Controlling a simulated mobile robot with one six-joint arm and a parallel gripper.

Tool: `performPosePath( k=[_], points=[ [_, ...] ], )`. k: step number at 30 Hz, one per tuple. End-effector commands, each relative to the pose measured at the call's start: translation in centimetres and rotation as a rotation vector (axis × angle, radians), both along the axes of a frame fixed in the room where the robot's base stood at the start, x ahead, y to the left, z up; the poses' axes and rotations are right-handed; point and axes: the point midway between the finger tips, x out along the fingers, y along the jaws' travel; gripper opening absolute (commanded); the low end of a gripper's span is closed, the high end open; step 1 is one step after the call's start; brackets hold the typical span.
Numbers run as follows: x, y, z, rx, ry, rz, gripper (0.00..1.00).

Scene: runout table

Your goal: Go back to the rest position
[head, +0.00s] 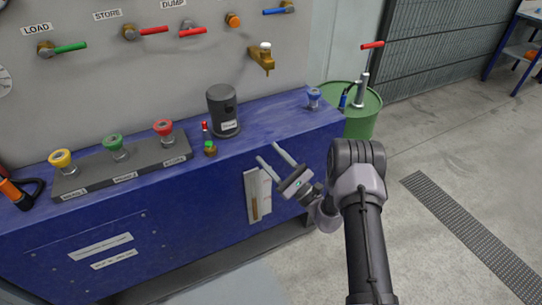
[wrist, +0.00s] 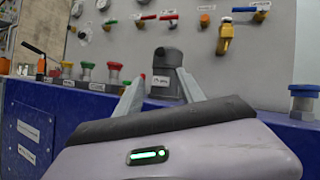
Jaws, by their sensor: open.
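My gripper (head: 274,160) is open and empty in the head view. It is in front of the blue bench (head: 200,180), near its front edge, with its two fingers apart and pointing toward the back of the bench. In the wrist view my gripper (wrist: 160,88) shows both fingers apart, with the dark grey cylinder (wrist: 168,61) visible between them in the background. The same dark grey cylinder (head: 222,112) stands on the bench top in the head view, apart from the fingers.
A strip with yellow, green and red knobs (head: 116,149) sits on the bench's left. A small red-and-green item (head: 210,149) stands beside the cylinder. A blue knob (head: 313,97) is at the right end. A brass tap (head: 262,57) juts from the panel. A green drum (head: 360,118) stands right; floor there is clear.

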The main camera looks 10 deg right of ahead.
Motion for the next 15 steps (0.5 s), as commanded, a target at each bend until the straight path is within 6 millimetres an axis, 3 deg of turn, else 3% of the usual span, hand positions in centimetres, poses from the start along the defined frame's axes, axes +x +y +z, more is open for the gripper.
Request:
performPosePath(
  k=[6,8,10,11,13,15],
  points=[
    [0.0,0.3,0.4,-0.004,-0.004,0.011,0.46],
    [-0.3,1.5,2.1,-0.030,-0.020,0.063,0.46],
    [-1.7,4.4,5.9,-0.098,-0.049,0.196,0.46],
    [-2.9,6.2,7.9,-0.147,-0.066,0.275,0.46],
    [-7.2,10.4,12.4,-0.301,-0.099,0.483,0.46],
    [-13.1,13.7,15.6,-0.511,-0.122,0.680,0.46]
  ],
)
